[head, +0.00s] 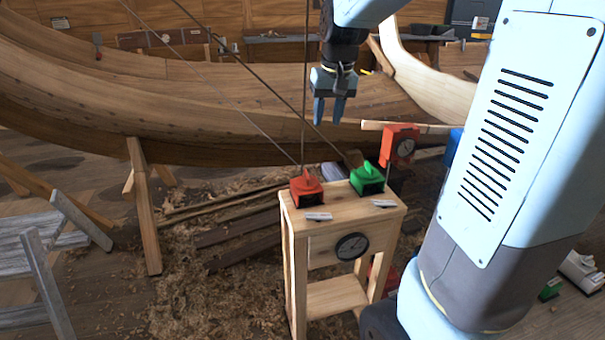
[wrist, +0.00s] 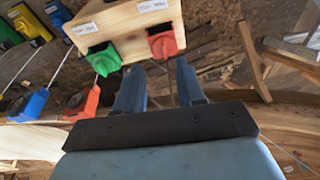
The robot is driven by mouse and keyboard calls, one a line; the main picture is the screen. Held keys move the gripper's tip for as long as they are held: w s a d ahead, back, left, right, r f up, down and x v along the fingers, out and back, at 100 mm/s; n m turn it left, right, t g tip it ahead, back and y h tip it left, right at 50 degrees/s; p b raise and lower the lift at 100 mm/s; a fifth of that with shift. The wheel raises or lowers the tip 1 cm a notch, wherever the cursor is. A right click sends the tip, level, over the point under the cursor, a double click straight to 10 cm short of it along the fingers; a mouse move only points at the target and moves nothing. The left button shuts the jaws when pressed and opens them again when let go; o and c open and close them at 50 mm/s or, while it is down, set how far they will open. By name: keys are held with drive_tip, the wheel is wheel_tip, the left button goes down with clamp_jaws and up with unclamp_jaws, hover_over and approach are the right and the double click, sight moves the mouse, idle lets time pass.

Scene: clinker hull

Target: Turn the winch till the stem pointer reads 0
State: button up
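A wooden stand (head: 330,217) carries a red winch-like unit (head: 306,187) on its left and a green one (head: 367,179) on its right. Both also show in the wrist view, red (wrist: 163,43) and green (wrist: 103,58). Small white labels lie before them, too small to read. A dark round dial (head: 352,246) is on the stand's front. A red box with a dial (head: 400,146) stands behind, at the right. I cannot tell which dial is the stem's, nor its reading. My gripper (head: 329,120) hangs empty above and behind the stand, its blue fingers (wrist: 157,72) apart, touching nothing.
Thin lines run from the stand's top up past the planked hull (head: 200,95). A grey trestle (head: 50,255) stands at the left, and a wooden prop (head: 144,205) leans against the hull. Shavings and planks litter the floor. My arm hides much of the right side.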

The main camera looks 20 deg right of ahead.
sight(305, 174)
drive_tip(key=w+f+g, duration=0.2)
drive_tip(key=w+f, duration=1)
drive_tip(key=w, duration=0.4)
drive_tip(key=shift+m, duration=0.3)
wheel_tip(305, 174, down, 14)
drive_tip(key=shift+s+a+r, duration=0.15)
drive_tip(key=shift+r, duration=0.05)
clamp_jaws()
drive_tip(key=shift+a, duration=0.35)
drive_tip(key=shift+d, duration=0.15)
